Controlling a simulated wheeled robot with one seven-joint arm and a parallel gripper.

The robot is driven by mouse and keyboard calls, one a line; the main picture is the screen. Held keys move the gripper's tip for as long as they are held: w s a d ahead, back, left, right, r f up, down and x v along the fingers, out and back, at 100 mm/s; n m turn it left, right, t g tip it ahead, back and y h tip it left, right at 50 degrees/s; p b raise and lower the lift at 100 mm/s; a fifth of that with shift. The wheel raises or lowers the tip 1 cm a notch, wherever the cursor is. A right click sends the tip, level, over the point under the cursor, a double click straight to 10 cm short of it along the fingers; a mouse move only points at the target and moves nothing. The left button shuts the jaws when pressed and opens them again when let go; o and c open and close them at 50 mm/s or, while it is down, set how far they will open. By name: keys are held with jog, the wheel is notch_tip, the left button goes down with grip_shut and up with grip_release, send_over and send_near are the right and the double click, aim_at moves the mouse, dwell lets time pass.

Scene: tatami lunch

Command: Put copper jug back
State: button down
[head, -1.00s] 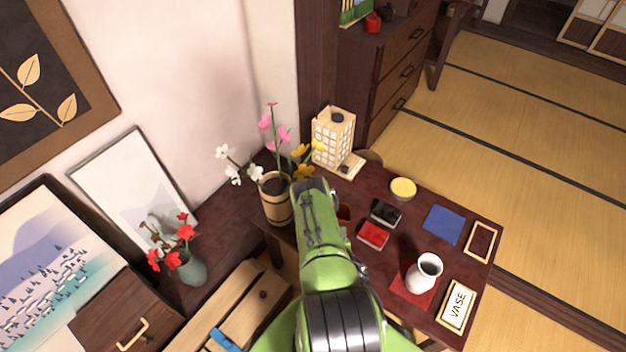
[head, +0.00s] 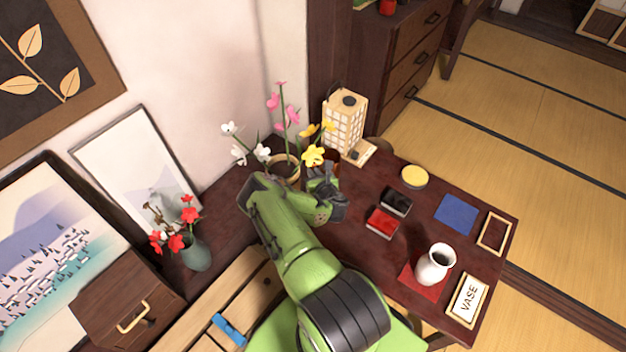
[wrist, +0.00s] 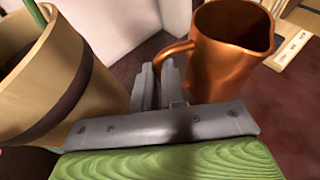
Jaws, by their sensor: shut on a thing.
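The copper jug (wrist: 232,55) is large in the wrist view, its open mouth up and its handle on the left. My gripper (wrist: 163,80) is shut on the jug's handle. The gripper hides the jug's lower part, so I cannot tell whether it touches the table. In the head view my gripper (head: 328,192) is at the table's left end, beside the wooden flower tub. Only a little of the jug shows there, behind the gripper and yellow flowers.
The wooden tub (wrist: 45,75) stands close left of my gripper. A paper lantern (head: 345,120) is behind. On the table (head: 350,240) are red and black boxes, a yellow-topped tin (head: 414,177), a blue mat (head: 456,214), an empty frame (head: 494,233), a white vase (head: 434,264) and a VASE sign (head: 467,300).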

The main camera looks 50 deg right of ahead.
jog(key=f, duration=0.1)
jog(key=f+b, duration=0.2)
jog(key=shift+w+d+f, duration=0.2)
jog(key=shift+w+f, duration=0.15)
jog(key=shift+r, duration=0.1)
